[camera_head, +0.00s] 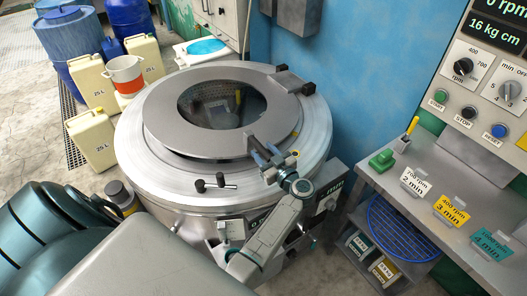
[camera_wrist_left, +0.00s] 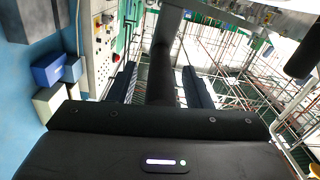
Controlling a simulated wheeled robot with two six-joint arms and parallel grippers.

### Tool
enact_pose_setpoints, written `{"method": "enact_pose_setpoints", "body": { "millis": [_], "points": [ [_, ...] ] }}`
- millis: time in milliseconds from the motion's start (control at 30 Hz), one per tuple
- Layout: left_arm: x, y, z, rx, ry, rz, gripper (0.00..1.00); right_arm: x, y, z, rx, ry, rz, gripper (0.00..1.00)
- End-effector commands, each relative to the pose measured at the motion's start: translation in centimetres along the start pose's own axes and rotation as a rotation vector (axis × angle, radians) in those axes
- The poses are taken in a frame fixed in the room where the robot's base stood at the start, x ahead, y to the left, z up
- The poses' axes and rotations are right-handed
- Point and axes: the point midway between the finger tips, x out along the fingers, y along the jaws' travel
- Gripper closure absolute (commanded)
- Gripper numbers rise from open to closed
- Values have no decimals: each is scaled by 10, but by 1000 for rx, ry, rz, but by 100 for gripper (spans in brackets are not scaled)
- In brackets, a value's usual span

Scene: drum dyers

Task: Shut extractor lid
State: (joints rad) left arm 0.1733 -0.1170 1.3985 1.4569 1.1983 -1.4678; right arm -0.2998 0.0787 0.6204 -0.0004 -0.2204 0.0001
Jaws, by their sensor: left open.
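The extractor is a round steel machine (camera_head: 150,170). Its grey ring-shaped lid (camera_head: 165,110) with a dark round window (camera_head: 222,103) lies low over the drum top. A dark gap shows under its front edge; I cannot tell whether it is fully seated. My left gripper (camera_head: 262,152) is at the lid's front right edge, beside a black handle end (camera_head: 250,141). In the left wrist view, a thick dark bar (camera_wrist_left: 162,65) runs between the two spread fingers, with gaps on both sides. My right gripper is not in view.
A T-shaped latch (camera_head: 215,184) sits on the front rim. Black hinge blocks (camera_head: 308,88) stand at the right rear by the blue wall. The control panel (camera_head: 485,80) and a grey shelf (camera_head: 385,185) with labels are right. Cream jugs (camera_head: 90,138) and blue barrels (camera_head: 75,45) stand left.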

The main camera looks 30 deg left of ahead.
Motion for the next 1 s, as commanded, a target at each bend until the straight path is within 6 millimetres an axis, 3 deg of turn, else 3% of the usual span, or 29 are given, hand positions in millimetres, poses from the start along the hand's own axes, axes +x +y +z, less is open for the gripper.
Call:
{"method": "enact_pose_setpoints", "body": {
  "millis": [133,367,400,567,833,1000],
  "points": [
    [0,0,0,0,0,0,55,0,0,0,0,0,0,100],
    [0,0,0,0,0,0,98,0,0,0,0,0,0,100],
    [0,0,0,0,0,0,100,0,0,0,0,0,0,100],
    [0,-1,3,1,0,0,100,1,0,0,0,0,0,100],
    [0,-12,46,5,-1,0,100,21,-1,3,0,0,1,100],
    [-1,-14,52,4,-3,-1,100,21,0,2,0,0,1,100]
  ]
}}
